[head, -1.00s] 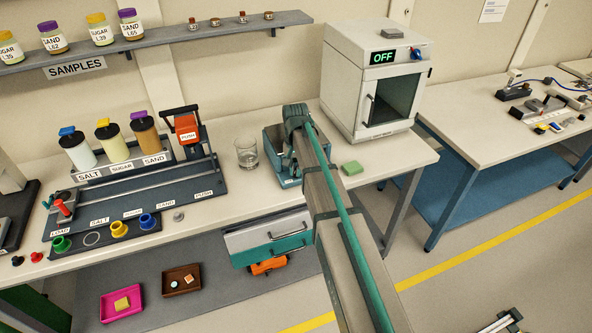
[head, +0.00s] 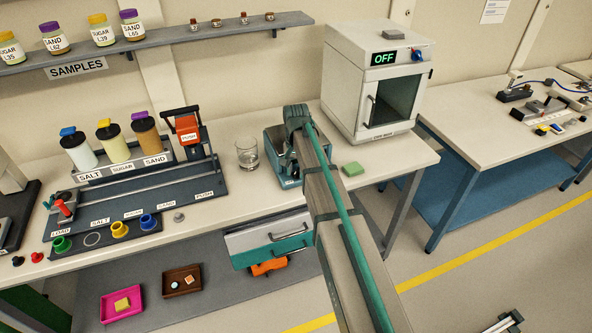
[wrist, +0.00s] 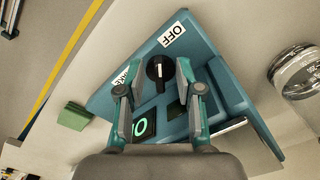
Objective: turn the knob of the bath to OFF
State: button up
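The bath (head: 271,149) is a blue box on the bench, partly hidden behind my arm in the head view. In the wrist view its sloped blue panel (wrist: 205,42) carries a black knob (wrist: 158,72) with a white pointer line. The line points up in the picture. A white OFF label (wrist: 172,34) lies above and right of the knob. A second label (wrist: 127,73) at left is partly covered by a finger. My gripper (wrist: 155,80) is open, its fingers on either side of the knob; contact cannot be made out.
A glass beaker (head: 247,153) stands left of the bath; it also shows in the wrist view (wrist: 298,72). A green block (head: 353,168) lies to the right. A white oven (head: 376,80) reading OFF stands behind right. The dispenser rack (head: 130,185) fills the left bench.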

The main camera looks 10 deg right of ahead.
aim_at(296, 172)
jog(key=shift+r, duration=0.1)
notch_tip(296, 172, up, 12)
dwell(0.7)
